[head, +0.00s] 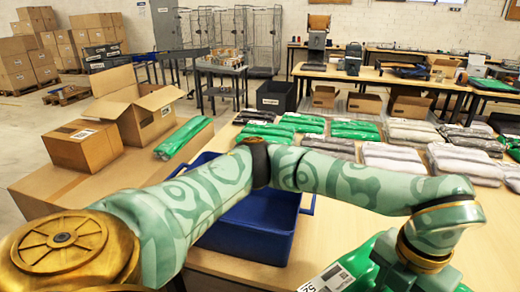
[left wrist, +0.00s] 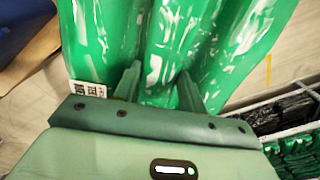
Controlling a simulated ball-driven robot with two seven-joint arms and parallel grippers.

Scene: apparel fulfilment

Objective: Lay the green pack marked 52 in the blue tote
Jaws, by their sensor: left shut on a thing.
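My left gripper (left wrist: 158,88) is shut on a green glossy pack (left wrist: 165,30), with a finger on each side of a fold. In the head view this pack (head: 362,265) shows at the bottom right, with a white label reading 52 (head: 325,281); my wrist hides part of it. The blue tote (head: 245,243) stands on the table left of the pack, partly hidden behind my left arm; the part of its inside that shows looks empty. A blue corner, likely the tote (left wrist: 20,25), shows at the top left of the wrist view. My right gripper is not in view.
Rows of green packs (head: 355,130), grey and white packs (head: 392,158) lie on the table behind. Cardboard boxes (head: 83,145) and one green pack (head: 180,138) lie at left. A crate with dark and green packs (left wrist: 290,125) shows at right in the wrist view.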

